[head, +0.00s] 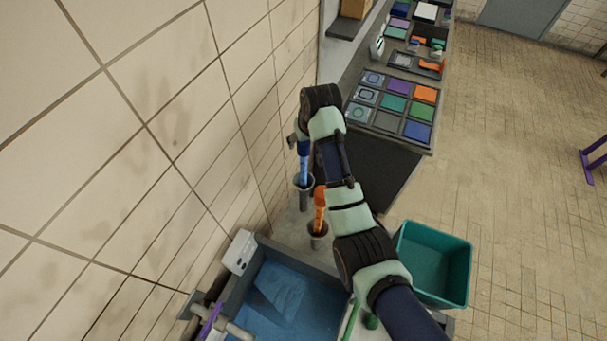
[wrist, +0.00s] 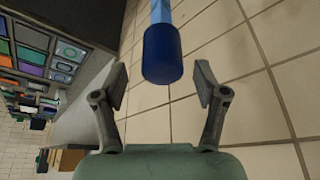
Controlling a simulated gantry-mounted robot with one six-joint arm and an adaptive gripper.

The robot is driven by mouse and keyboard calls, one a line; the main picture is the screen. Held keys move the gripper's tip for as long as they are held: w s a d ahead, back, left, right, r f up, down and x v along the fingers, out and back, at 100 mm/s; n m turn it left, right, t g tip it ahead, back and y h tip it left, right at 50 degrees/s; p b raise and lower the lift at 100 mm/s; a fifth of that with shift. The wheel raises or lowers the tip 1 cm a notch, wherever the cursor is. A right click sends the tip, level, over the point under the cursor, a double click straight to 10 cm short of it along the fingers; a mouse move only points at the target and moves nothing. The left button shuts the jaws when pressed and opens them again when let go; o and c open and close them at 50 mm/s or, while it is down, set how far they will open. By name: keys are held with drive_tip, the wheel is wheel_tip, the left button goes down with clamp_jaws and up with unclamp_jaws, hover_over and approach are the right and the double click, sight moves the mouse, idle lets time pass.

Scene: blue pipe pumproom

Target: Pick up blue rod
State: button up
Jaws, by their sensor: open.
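The blue rod (head: 304,163) stands upright in a grey cup-like holder (head: 303,183) beside the tiled wall. Its dark blue cap is at the top and a lighter blue shaft shows below. In the wrist view the rod's cap (wrist: 162,54) lies between the two fingers, a little beyond their tips. My gripper (wrist: 161,84) is open, with a finger on each side and clear gaps to the cap. In the head view my wrist hides most of the gripper, which is just above the rod's top.
An orange rod (head: 319,207) stands in a second holder (head: 317,236) close by, near my arm. A blue-filled sink (head: 285,295) and a teal bin (head: 436,264) are in front. The tiled wall (head: 180,120) is close on the left. A tray of coloured tiles (head: 390,124) lies beyond.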

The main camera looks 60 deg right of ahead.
drive_tip(key=x, duration=0.4)
drive_tip(key=shift+s+a+f, duration=0.15)
drive_tip(key=shift+a, duration=0.1)
clamp_jaws()
